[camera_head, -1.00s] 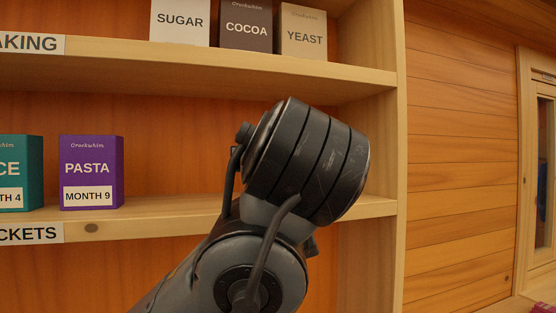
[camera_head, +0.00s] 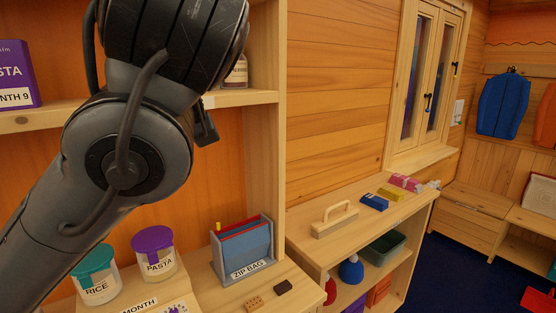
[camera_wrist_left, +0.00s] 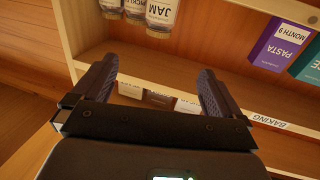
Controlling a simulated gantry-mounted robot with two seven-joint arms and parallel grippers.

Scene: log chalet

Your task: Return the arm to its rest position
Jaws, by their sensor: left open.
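My left arm crosses the left half of the head view in front of the shelf, and its gripper is hidden there behind the arm's own links. In the left wrist view my left gripper (camera_wrist_left: 155,88) is open, its two dark fingers apart with nothing between them. It faces the shelf unit (camera_wrist_left: 190,75), which appears upside down in that view. Jars, one marked JAM (camera_wrist_left: 162,12), stand beyond the fingers. My right gripper is not in view.
A purple PASTA box (camera_head: 15,75) stands on the shelf at left. Below are a RICE jar (camera_head: 98,285), a PASTA jar (camera_head: 155,262) and a ZIP BAG holder (camera_head: 243,250). A low cabinet (camera_head: 375,222) stands at right under a window (camera_head: 428,80). Dark floor (camera_head: 455,265) lies clear beyond.

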